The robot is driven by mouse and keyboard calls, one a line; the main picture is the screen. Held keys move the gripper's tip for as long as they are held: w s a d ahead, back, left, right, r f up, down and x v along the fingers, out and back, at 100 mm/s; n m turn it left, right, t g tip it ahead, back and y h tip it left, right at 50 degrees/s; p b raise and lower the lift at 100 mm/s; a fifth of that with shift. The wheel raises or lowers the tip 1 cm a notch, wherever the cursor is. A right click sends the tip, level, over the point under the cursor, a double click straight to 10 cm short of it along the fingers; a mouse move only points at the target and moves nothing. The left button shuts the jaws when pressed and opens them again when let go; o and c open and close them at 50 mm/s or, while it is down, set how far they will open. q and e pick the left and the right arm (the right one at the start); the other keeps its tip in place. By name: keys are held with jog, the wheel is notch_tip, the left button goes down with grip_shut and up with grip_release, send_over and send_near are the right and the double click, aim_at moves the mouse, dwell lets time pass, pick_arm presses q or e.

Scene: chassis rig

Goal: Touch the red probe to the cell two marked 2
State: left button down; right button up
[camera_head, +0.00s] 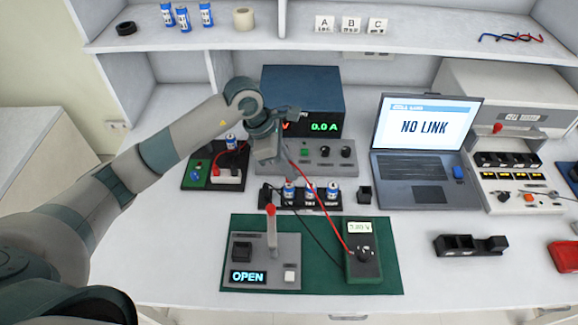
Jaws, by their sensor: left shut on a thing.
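My left gripper (285,170) is shut just above the cell rack. The red probe is mostly hidden in its fingers; a red lead (316,203) runs from them to the multimeter (361,248), whose display reads about 5.80 V. A black rack (268,195) holds three blue-and-white cells: left (289,191), middle (309,193) and right (333,193). Their numbers are too small to read, so I cannot tell which is marked 2. The fingers are over the left part of the rack, nearest the left cell. Any probe contact cannot be told. My right gripper is out of view.
A grey box (262,253) with a red-topped lever and an "OPEN" display sits on the green mat (325,280). A power supply (318,88) stands behind the rack. A laptop (425,130) reading "NO LINK" and a black holder (470,246) are at right.

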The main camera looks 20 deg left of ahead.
pick_arm(q)
jog(key=shift+r, duration=0.1)
dwell(0.5)
jog(key=shift+r+p, duration=0.7)
jog(key=shift+r, duration=0.6)
jog(key=shift+r+p, duration=0.6)
jog(key=shift+r, duration=1.05)
